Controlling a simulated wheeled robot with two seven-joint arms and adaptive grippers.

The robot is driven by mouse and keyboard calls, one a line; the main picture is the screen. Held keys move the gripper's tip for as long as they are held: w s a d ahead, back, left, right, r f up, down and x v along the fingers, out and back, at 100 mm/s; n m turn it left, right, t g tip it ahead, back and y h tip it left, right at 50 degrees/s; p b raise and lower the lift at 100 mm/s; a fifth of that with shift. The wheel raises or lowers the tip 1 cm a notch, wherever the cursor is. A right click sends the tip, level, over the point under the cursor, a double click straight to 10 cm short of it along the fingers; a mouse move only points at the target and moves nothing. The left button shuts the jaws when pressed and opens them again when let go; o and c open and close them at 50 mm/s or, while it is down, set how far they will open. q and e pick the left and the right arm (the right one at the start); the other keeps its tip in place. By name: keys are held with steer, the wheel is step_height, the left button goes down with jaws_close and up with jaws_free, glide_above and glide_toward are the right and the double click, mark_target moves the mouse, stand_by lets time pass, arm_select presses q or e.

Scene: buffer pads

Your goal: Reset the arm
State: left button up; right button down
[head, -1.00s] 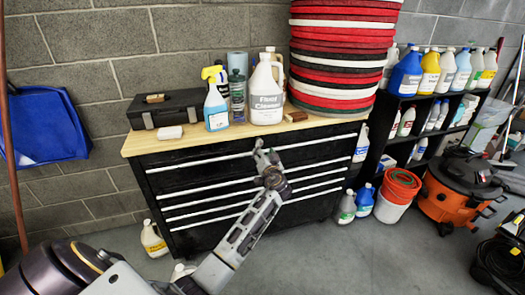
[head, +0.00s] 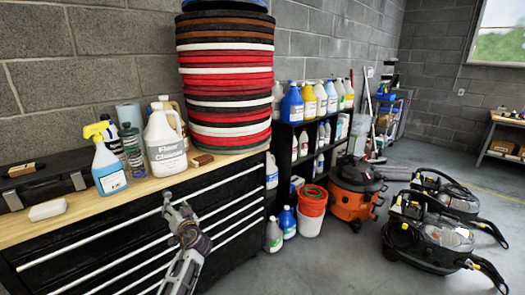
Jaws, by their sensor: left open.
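My left arm comes in from the bottom, and my left gripper (head: 176,208) is in front of the black drawer cabinet, just below its wooden top. It is open and nothing shows between its fingers. The tall stack of buffer pads (head: 228,90), in red, white and black, stands on the cabinet's wooden top, behind and to the right of the gripper. The gripper is apart from the stack. My right gripper is not in view.
The cabinet top (head: 135,192) holds a floor cleaner jug (head: 165,150), a spray bottle (head: 108,170), a black toolbox (head: 50,175) and a white block (head: 47,209). A black shelf (head: 284,150) with bottles, an orange vacuum (head: 352,192) and floor machines (head: 430,240) stand right.

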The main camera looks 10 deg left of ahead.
arm_select(q)
steer(key=s+d+f+m+g+h+p, duration=0.1)
steer(key=s+d+f+m+h, duration=0.15)
steer(key=f, duration=0.85)
steer(key=s+d+f+m+g+h+p, duration=0.1)
steer(key=s+f+h, duration=0.15)
steer(key=f, duration=0.75)
steer(key=s+d+f+m+g+h+p, duration=0.1)
steer(key=s+d+f+m+g, duration=0.15)
steer(key=f, duration=0.85)
steer(key=s+d+f+g+h+p, duration=0.2)
steer(key=s+f+h, duration=0.1)
steer(key=s+f, duration=1.35)
steer(key=s+f+g+p, duration=0.1)
steer(key=s+f, duration=0.3)
steer(key=s, duration=0.7)
steer(key=s+f+g+h, duration=0.1)
steer(key=s+f, duration=0.3)
steer(key=s, duration=0.8)
steer(key=s+f+g+h+p, duration=0.1)
steer(key=s+f+g, duration=0.2)
steer(key=s, duration=0.9)
steer(key=shift+s+f+p, duration=0.15)
steer(key=shift+f+p, duration=0.15)
steer(key=shift+f, duration=0.6)
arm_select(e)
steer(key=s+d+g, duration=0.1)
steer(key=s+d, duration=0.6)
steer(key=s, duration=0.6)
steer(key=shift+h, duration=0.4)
